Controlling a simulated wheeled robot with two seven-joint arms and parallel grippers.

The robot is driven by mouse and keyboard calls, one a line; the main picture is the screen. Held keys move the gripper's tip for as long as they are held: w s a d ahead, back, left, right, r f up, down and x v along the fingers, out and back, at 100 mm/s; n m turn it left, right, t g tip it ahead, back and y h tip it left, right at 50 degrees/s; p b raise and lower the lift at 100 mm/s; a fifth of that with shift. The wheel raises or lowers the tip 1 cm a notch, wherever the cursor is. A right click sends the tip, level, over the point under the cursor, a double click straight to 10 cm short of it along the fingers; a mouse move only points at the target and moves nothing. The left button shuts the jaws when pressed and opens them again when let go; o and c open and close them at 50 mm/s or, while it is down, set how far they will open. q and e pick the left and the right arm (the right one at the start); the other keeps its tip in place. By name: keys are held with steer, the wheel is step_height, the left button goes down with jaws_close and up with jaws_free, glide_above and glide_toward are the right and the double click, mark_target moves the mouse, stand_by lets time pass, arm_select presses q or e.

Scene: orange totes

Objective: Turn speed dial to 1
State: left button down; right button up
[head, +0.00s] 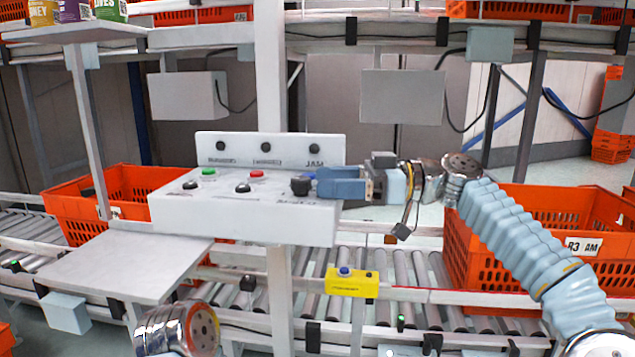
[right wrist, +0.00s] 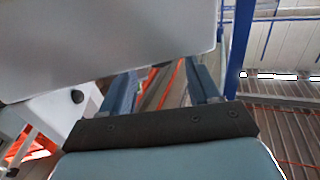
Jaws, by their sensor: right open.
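A white control box (head: 240,222) with an upright back panel stands at the centre of the head view. A black knob (head: 300,186), likely the speed dial, sits at the right end of its top; its setting is too small to read. My right gripper (head: 319,183) points left at this knob, with its blue fingertips beside or just around it; contact cannot be told. In the right wrist view the gripper (right wrist: 163,84) has its fingers apart, and no knob shows clearly between them. A black knob (right wrist: 77,96) shows left of the fingers. My left gripper is out of view.
A green button (head: 208,171), a red button (head: 257,173) and black knobs share the box. Orange totes stand left (head: 65,213) and right (head: 520,208). A roller conveyor (head: 400,270) and a yellow button box (head: 352,283) lie below. A grey shelf (head: 125,262) is front left.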

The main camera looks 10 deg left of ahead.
steer(key=v, duration=1)
steer(key=shift+d+p, duration=0.35)
steer(key=shift+d, duration=0.05)
steer(key=w+a+f+m+t+h, duration=0.2)
steer(key=f+m, duration=0.2)
steer(key=f, duration=0.7)
steer(key=w+a+f+m+t+h, duration=0.1)
steer(key=w+a+f+m, duration=0.2)
steer(key=f, duration=0.8)
steer(key=a+f+m+t+h, duration=0.2)
steer(key=f+m, duration=0.3)
steer(key=f, duration=0.5)
steer(key=s+d+f+m+h, duration=0.2)
steer(key=s+f, duration=0.1)
steer(key=f, duration=0.7)
steer(key=s+d+f+m+h, duration=0.2)
steer(key=s+d+f+m, duration=0.1)
steer(key=f, duration=0.8)
steer(key=s+d+f+m+h, duration=0.1)
steer(key=s+d+f, duration=0.3)
steer(key=s, duration=0.4)
steer(key=s+d+f+m+h, duration=0.1)
steer(key=s+d+f+m, duration=0.1)
steer(key=s+d+f, duration=0.2)
steer(key=s+d+f+m+h, duration=0.2)
steer(key=s+d+f, duration=0.3)
steer(key=s, duration=0.7)
steer(key=shift+f+m, duration=0.3)
steer(key=shift+f, duration=0.6)
